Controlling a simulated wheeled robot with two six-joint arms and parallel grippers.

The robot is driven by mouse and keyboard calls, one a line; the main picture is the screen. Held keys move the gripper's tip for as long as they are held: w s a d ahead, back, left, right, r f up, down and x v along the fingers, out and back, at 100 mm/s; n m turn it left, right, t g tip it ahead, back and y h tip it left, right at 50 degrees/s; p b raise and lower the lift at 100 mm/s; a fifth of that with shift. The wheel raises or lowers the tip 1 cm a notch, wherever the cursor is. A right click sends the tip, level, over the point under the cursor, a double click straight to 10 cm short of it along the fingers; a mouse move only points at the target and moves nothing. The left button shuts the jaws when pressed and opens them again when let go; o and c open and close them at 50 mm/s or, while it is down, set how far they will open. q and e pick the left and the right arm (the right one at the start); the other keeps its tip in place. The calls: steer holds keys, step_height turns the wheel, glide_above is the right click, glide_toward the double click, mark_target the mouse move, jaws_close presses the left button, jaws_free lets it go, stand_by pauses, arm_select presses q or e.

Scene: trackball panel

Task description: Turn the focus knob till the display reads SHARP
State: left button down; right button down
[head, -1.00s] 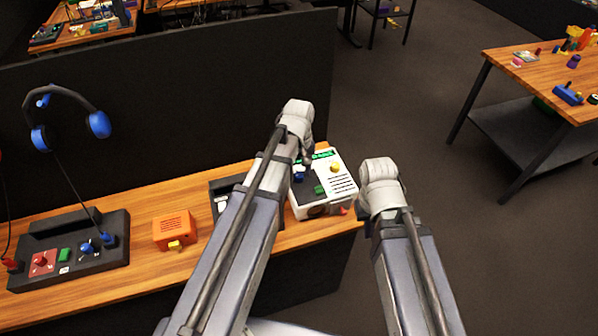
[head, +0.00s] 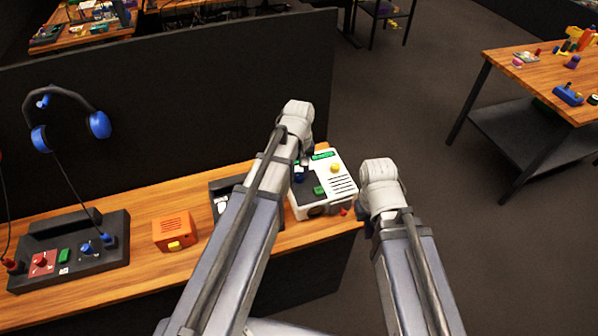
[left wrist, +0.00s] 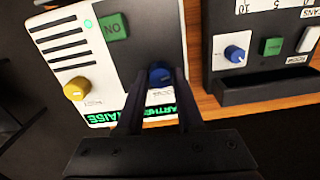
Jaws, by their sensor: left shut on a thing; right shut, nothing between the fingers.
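The white panel (head: 341,186) with a dark face stands at the right end of the wooden bench. My left gripper (left wrist: 158,82) is shut on its blue knob (left wrist: 160,72), one finger on each side; the knob also shows in the head view (head: 299,175). The display (left wrist: 120,117) has green letters, partly hidden by my fingers, so its full wording cannot be read. A yellow knob (left wrist: 77,89) and a green button (left wrist: 112,27) are on the same panel. My right gripper (head: 367,226) is mostly hidden behind its arm, beside the bench's right end, and holds nothing.
A second dark panel (left wrist: 262,88) with a small blue knob stands close beside the white one. An orange box (head: 173,232) and a dark console (head: 105,257) stand further left. A dark partition (head: 180,100) rises behind the bench. Open floor lies to the right.

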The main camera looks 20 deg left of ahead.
mark_target(299, 175)
arm_select(q)
steer(key=m, duration=0.8)
steer(key=shift+m, duration=0.3)
stand_by(0.3)
steer(key=c, duration=0.5)
jaws_free()
steer(key=shift+c, duration=0.2)
steer(key=shift+r, duration=0.1)
step_height(299, 175, up, 8)
steer(key=p, duration=0.8)
